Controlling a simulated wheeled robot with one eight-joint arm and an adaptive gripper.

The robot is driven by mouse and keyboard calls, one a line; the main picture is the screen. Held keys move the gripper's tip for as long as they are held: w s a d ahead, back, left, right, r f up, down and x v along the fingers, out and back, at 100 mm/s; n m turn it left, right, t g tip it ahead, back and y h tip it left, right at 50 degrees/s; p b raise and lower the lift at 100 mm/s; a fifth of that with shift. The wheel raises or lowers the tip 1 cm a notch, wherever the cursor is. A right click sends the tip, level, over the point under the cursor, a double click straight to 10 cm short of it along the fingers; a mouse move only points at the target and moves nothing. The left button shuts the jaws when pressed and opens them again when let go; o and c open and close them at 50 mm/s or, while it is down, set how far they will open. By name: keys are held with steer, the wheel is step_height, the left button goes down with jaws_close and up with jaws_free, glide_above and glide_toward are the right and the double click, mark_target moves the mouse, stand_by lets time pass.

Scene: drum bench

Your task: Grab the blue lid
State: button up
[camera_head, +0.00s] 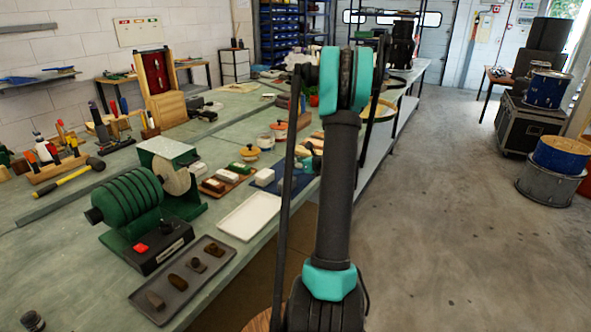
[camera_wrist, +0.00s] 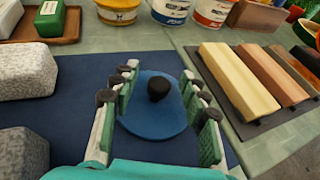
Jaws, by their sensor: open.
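The blue lid (camera_wrist: 150,117) is a round blue disc with a black knob (camera_wrist: 160,86) on top. In the wrist view it lies on a dark blue mat (camera_wrist: 70,75). My gripper (camera_wrist: 160,92) is open, with one finger on each side of the lid and the knob between the fingertips. I cannot tell whether the fingers touch the lid. In the head view my arm hides most of the gripper, and I cannot make out the lid.
Grey stone-like blocks (camera_wrist: 24,70) lie left of the lid. Wooden bars (camera_wrist: 238,80) lie on a dark tray to the right. Small tubs (camera_wrist: 170,10) and a green block stand behind. A green grinder (camera_head: 130,205) and a white tray (camera_head: 250,215) are nearer on the bench.

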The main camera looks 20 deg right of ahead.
steer(key=shift+w, duration=0.1)
steer(key=shift+c, duration=0.4)
jaws_close()
